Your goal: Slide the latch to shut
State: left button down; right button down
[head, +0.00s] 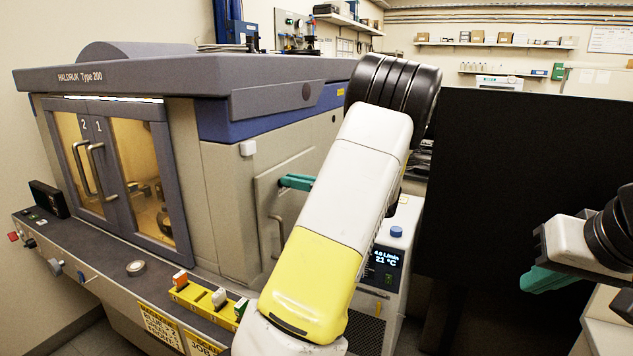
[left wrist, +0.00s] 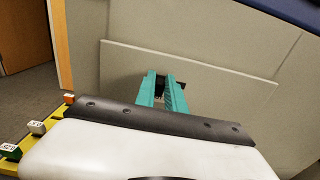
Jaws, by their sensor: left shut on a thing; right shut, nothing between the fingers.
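My left gripper (head: 284,182) reaches the side panel (head: 268,200) of the profiler cabinet. In the left wrist view its teal fingers (left wrist: 161,88) are closed around a small dark piece (left wrist: 159,77) on the panel, which looks like the latch. The fingers and my arm hide most of it, so its slide position cannot be told. My right gripper (head: 548,280) is shut and empty at the right, far from the cabinet.
The cabinet's front doors (head: 110,165) are closed. A yellow block holder (head: 205,305) stands on the front ledge. A white unit with a display (head: 388,262) is beside the cabinet. A large black panel (head: 510,170) fills the right side.

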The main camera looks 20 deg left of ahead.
pick_arm(q)
jog(key=c, duration=1.4)
grip_release()
jog(key=shift+s, duration=0.25)
jog(key=d, duration=0.7)
jog(key=shift+s+d, duration=0.25)
jog(key=shift+d, duration=0.1)
